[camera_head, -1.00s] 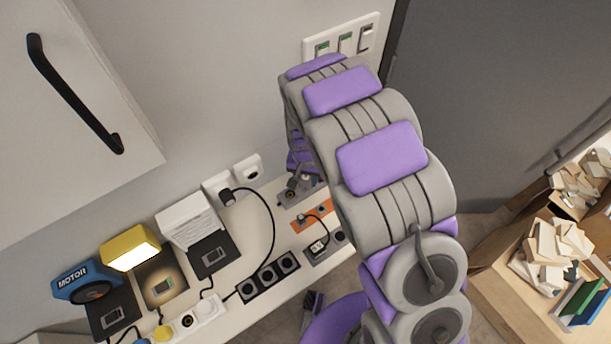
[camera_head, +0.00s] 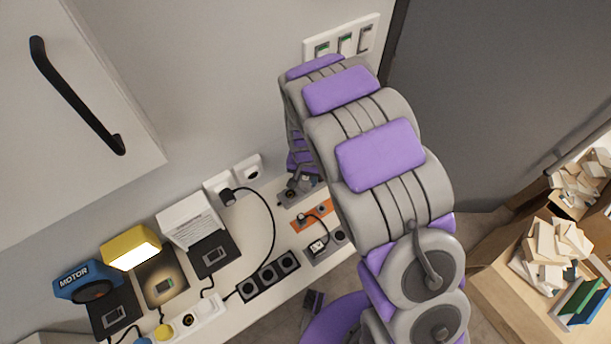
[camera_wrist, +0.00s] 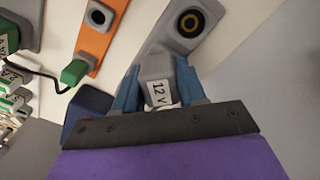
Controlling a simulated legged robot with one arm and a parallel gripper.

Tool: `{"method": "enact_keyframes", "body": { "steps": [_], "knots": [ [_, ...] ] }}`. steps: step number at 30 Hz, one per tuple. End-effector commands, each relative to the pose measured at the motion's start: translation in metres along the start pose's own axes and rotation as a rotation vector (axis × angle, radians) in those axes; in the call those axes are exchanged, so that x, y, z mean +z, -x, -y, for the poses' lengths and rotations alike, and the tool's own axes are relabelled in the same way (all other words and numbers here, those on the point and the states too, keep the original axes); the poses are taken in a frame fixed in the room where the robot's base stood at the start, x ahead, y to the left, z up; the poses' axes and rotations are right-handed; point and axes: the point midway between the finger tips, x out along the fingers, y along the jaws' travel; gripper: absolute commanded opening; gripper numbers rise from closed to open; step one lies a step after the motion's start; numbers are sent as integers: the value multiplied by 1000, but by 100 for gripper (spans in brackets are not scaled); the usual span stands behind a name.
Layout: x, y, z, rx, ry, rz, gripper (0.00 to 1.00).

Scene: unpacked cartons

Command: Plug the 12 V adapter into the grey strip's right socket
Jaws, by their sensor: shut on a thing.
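My gripper (camera_wrist: 160,92) is shut on the grey 12 V adapter (camera_wrist: 158,68), whose white label faces the wrist camera. The grey strip (camera_wrist: 166,42) runs behind the adapter in the wrist view. One of its sockets (camera_wrist: 190,22), dark with a yellow ring, is uncovered. In the head view that open socket (camera_head: 291,193) is at the strip's left, and my gripper is over the right part. The adapter covers the strip there, so the right socket is hidden. I cannot tell whether the adapter's pins are in it or how far it stands off.
An orange strip (camera_head: 309,216) with a green plug (camera_wrist: 75,72) lies beside the grey strip. A black power strip (camera_head: 268,276), a white strip (camera_head: 188,321) and several cables crowd the counter. The wall (camera_head: 230,90) is close behind.

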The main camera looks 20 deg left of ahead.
Motion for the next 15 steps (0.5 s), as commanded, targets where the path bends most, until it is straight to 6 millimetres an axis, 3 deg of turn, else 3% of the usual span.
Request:
{"method": "enact_keyframes", "body": {
  "steps": [10, 11, 15],
  "knots": [
    [0, -2, 0, 0, 0, 0, 0],
    [0, -2, 0, 0, 0, 0, 42],
    [0, -2, 0, 0, 0, 0, 56]
  ]
}}
